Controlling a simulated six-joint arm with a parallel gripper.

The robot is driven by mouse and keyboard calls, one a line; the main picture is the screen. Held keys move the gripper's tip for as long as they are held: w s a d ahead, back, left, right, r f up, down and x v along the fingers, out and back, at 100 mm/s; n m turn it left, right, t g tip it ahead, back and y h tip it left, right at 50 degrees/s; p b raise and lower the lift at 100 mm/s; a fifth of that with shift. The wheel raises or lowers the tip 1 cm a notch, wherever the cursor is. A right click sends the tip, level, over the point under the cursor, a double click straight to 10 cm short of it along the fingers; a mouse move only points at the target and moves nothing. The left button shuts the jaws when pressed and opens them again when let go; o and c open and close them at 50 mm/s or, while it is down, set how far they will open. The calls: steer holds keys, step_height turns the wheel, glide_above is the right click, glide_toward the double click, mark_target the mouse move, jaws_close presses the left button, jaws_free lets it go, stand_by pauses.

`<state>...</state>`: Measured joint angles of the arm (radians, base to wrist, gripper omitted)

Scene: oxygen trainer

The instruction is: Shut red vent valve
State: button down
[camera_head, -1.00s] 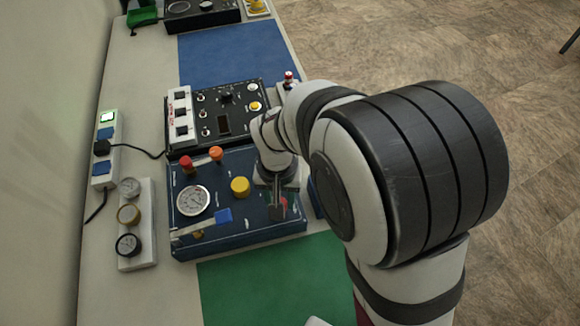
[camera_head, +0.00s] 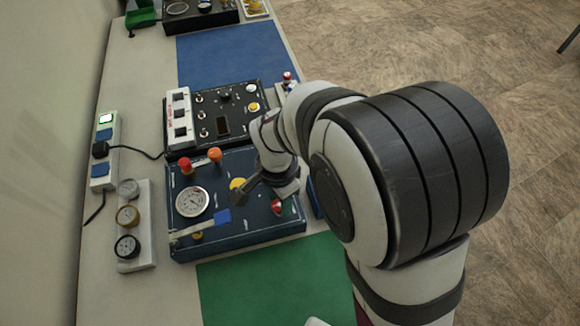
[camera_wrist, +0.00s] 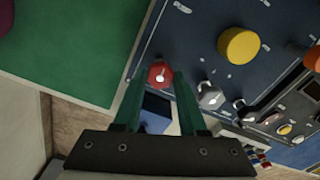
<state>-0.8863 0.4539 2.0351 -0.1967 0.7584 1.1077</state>
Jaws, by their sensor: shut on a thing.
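The red vent valve (camera_head: 277,207) is a small red knob near the lower right corner of the dark blue panel (camera_head: 250,226). In the wrist view the red knob (camera_wrist: 160,74) sits between the tips of the two green fingers of my gripper (camera_wrist: 161,82), with a pale mark on its face. My gripper is shut on this knob, one finger on each side. In the head view my gripper (camera_head: 274,199) comes down onto the knob from above, and its fingers are mostly hidden. The knob's exact turn angle cannot be told.
A yellow knob (camera_wrist: 239,45) stands close by on the panel.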

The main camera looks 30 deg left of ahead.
steer(key=shift+m, duration=0.7)
steer(key=shift+c, duration=2.3)
jaws_free()
step_height(320, 180, up, 16)
steer(key=s+d, duration=0.2)
steer(key=d, duration=1.5)
steer(key=s+d+f+y, duration=0.1)
steer(key=s+d+f, duration=0.2)
steer(key=s+d, duration=0.4)
steer(key=shift+s+n+y, duration=0.25)
steer(key=shift+n+y, duration=0.05)
steer(key=shift+y, duration=0.1)
